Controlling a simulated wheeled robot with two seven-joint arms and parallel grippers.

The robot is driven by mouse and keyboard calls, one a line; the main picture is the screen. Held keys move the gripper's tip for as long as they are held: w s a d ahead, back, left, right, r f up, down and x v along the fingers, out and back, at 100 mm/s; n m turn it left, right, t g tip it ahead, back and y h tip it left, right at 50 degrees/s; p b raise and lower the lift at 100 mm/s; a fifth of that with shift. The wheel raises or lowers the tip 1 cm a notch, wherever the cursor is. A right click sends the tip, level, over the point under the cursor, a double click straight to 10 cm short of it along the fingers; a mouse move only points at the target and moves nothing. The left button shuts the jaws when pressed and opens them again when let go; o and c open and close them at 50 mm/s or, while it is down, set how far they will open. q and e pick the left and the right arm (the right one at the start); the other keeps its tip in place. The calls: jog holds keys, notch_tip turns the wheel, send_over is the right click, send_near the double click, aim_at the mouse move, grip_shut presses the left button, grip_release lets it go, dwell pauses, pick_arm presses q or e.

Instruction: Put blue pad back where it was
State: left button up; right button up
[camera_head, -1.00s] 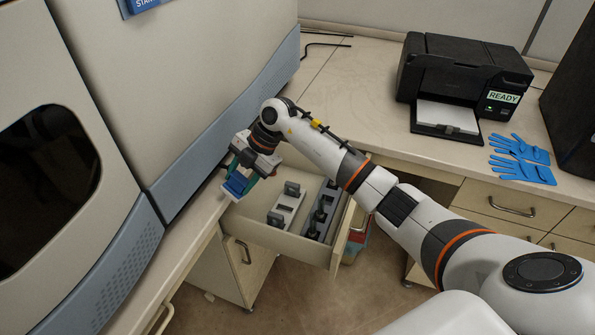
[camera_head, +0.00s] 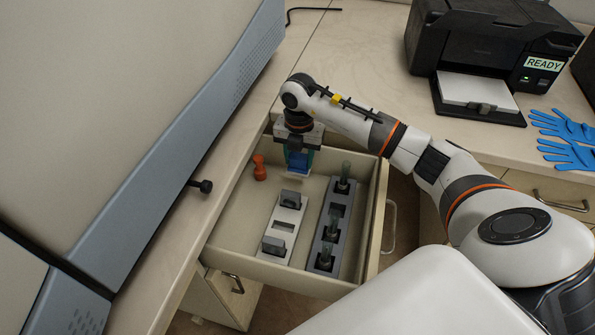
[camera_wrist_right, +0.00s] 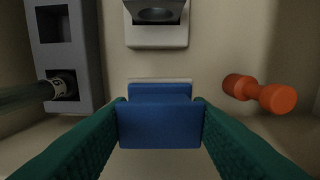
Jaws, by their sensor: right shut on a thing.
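The blue pad (camera_head: 299,161) is held in my right gripper (camera_head: 300,158) inside the open drawer (camera_head: 228,231), near its back end. In the right wrist view the blue pad (camera_wrist_right: 160,120) sits between the green fingers, with a pale strip just beyond it. My right gripper is shut on it. Whether the pad touches the drawer floor cannot be told. A white holder (camera_head: 283,228) with grey pieces in its slots lies in the drawer in front of the gripper. My left gripper is not in view.
A grey rack (camera_head: 325,233) with several slots, some holding tubes, stands right of the white holder. An orange dumbbell-shaped piece (camera_head: 260,168) is left of the gripper. The drawer walls surround these. A printer (camera_head: 480,45) and blue gloves (camera_head: 566,140) are on the counter.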

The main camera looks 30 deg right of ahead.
aim_at(299, 169)
jog(key=shift+f, duration=0.9)
notch_tip(299, 169, down, 3)
jog(key=shift+f, duration=0.1)
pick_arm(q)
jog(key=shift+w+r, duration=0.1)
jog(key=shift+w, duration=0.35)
pick_arm(e)
jog(key=shift+w+f, duration=0.1)
jog(key=shift+f, duration=0.2)
jog(key=o, duration=0.9)
jog(key=shift+f, duration=0.1)
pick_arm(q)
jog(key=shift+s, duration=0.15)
pick_arm(e)
jog(key=shift+r, duration=0.3)
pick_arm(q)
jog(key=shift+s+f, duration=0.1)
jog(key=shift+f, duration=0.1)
pick_arm(e)
notch_tip(299, 169, up, 12)
jog(key=shift+f, duration=0.15)
